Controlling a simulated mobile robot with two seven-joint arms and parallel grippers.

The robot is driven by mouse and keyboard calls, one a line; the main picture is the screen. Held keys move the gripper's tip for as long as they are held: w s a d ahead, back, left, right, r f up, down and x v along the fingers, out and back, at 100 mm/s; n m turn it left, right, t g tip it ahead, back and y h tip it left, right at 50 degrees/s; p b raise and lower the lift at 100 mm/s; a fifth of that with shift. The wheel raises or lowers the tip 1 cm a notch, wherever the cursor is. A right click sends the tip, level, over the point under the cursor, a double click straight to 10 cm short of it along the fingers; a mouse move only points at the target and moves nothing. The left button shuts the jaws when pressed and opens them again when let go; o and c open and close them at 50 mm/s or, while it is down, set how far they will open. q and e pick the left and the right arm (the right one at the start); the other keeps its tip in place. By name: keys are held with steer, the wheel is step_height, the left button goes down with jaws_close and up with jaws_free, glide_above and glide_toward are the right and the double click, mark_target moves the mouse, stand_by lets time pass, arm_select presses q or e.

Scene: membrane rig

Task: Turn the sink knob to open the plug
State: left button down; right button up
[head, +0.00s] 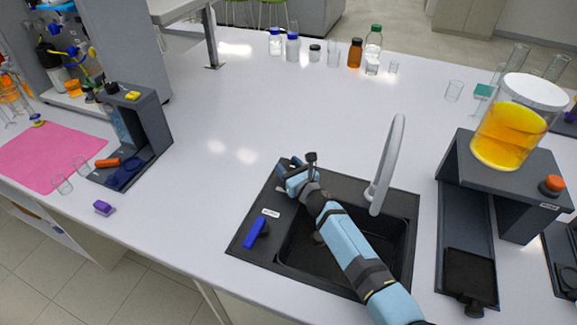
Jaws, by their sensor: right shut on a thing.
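The black sink (400,205) is set into the white bench, with a grey curved faucet (388,165) at its back right. A blue knob (257,230) sits on the sink's left rim beside a small white label. My right gripper (289,171) is at the back left corner of the sink, farther back than the blue knob and apart from it. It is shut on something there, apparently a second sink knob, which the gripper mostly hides. My right arm crosses over the basin and covers part of it. My left gripper is not in view.
A dark stand with an orange-filled beaker (494,140) stands right of the sink. A smaller dark stand (154,118) and a pink mat (55,155) are at the left. Several bottles (354,53) line the back. The bench left of the sink is mostly clear.

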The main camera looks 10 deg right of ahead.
steer(key=n+g+y+p, duration=0.1)
steer(key=y, duration=0.1)
steer(key=shift+d+n+y, duration=0.1)
steer(key=shift+n+y, duration=0.2)
steer(key=shift+n, duration=0.1)
steer(key=shift+f+n+g+y, duration=0.1)
steer(key=shift+n+g+y, duration=0.55)
steer(key=shift+y, duration=0.35)
steer(key=shift+f+n+g+y+b, duration=0.1)
steer(key=shift+n+g+y+b, duration=0.65)
steer(key=shift+n+y, duration=0.15)
steer(key=shift+n+g+y+b, duration=0.5)
steer(key=shift+n+g+y, duration=0.05)
steer(key=shift+g+y, duration=0.15)
steer(key=shift+n+g+y+b, duration=0.55)
steer(key=shift+n+g+y, duration=0.05)
steer(key=shift+g, duration=0.4)
steer(key=shift+r, duration=0.2)
steer(key=o, duration=0.9)
